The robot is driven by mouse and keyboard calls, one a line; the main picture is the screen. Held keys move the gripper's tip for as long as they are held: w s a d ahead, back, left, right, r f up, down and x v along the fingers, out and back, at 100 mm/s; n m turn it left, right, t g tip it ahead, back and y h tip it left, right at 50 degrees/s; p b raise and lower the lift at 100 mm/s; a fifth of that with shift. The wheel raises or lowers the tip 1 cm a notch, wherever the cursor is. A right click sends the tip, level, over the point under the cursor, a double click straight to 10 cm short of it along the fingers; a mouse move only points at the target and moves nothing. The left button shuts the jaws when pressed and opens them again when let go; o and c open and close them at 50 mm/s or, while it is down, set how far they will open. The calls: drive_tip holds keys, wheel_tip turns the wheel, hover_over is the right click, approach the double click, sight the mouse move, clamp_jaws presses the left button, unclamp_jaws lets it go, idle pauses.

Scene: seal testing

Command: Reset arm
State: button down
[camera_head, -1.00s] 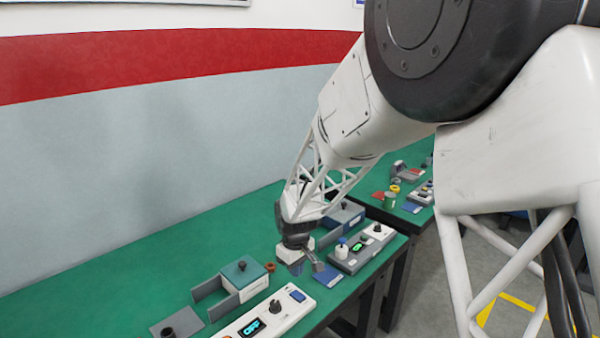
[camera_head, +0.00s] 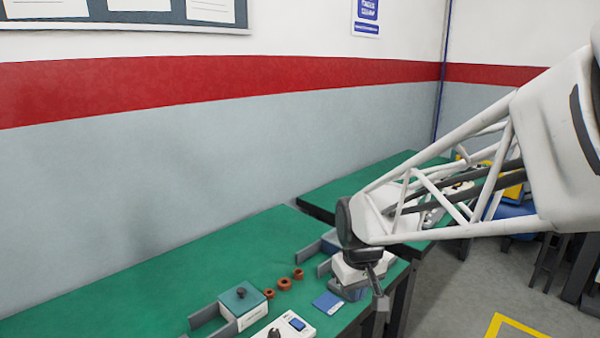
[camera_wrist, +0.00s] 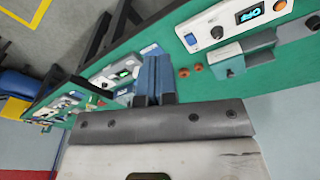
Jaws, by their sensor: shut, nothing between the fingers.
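My gripper (camera_head: 378,288) hangs in the head view at the end of the white lattice arm, in front of the green bench's right end. It is shut and empty. In the wrist view its blue fingers (camera_wrist: 153,76) lie side by side above the bench. Part of the bench's far end is hidden behind the gripper and arm in the head view.
The green bench (camera_head: 150,280) holds a teal-topped box (camera_head: 241,300), several brown rings (camera_head: 284,284), a blue card (camera_head: 328,303) and a white control unit (camera_head: 292,325). A second bench (camera_head: 335,190) stands behind. Floor at right is open.

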drive_tip(key=s+d+r+m, duration=0.2)
drive_tip(key=s+d, duration=0.1)
drive_tip(key=s, duration=0.6)
drive_tip(key=s+d+r+m+t, duration=0.1)
drive_tip(key=s+d, duration=0.3)
drive_tip(key=s, duration=0.6)
drive_tip(key=shift+r+m, duration=0.7)
drive_tip(key=shift+r, duration=0.1)
drive_tip(key=c, duration=1.8)
unclamp_jaws()
drive_tip(key=shift+w+d, duration=0.1)
